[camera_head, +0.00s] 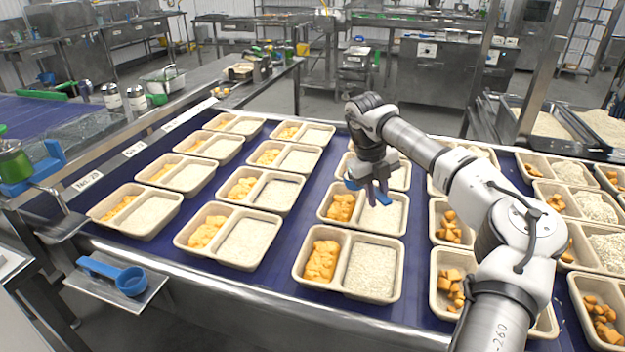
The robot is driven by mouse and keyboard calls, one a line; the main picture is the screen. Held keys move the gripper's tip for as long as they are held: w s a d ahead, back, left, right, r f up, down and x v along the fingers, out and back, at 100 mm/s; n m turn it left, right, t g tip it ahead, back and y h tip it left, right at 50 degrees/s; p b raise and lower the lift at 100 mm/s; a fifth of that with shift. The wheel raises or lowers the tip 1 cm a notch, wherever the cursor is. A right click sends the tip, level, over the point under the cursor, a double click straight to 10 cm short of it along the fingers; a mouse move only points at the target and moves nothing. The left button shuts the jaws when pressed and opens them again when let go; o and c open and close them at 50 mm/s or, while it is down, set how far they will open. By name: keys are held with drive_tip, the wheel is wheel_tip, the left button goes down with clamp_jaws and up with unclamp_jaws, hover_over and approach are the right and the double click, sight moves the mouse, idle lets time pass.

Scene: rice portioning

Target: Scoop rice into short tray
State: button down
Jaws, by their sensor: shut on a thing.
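My gripper (377,193) points down over the trays in the middle of the belt, shut on a blue scoop (353,184). Only a small blue part of this scoop shows; the rest is hidden by the fingers. Below the gripper is a beige two-compartment tray (325,217) with orange food on the left and rice on the right. A nearer tray (344,231) holds orange food and rice (371,270). Whether rice is in the held scoop cannot be seen. I cannot tell which tray is the short one.
Several similar filled trays stand in rows on the blue belt (292,227). A second blue scoop (130,281) lies on a metal shelf at the front left. Bins of loose rice (606,127) stand at the right back. My arm covers some trays on the right.

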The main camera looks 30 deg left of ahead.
drive_tip(key=s+a+n+t+h+b, duration=0.1)
drive_tip(key=a+n+t+b, duration=0.1)
drive_tip(key=a+t+b, duration=0.6)
drive_tip(key=s+a+n+t+h+b, duration=0.1)
drive_tip(key=s+a+n+t+b, duration=0.1)
drive_tip(key=a+t+b, duration=0.6)
drive_tip(key=a+b, duration=0.2)
drive_tip(key=b, duration=0.4)
drive_tip(key=shift+s+a+f+t+h+b, duration=0.3)
drive_tip(key=shift+a+f+t, duration=0.05)
drive_tip(key=shift+f+t, duration=0.05)
idle(0.3)
drive_tip(key=shift+s+r+t+b, duration=0.1)
drive_tip(key=shift+r+t+b, duration=0.1)
drive_tip(key=shift+t+b, duration=0.35)
drive_tip(key=shift+r, duration=0.1)
idle(0.6)
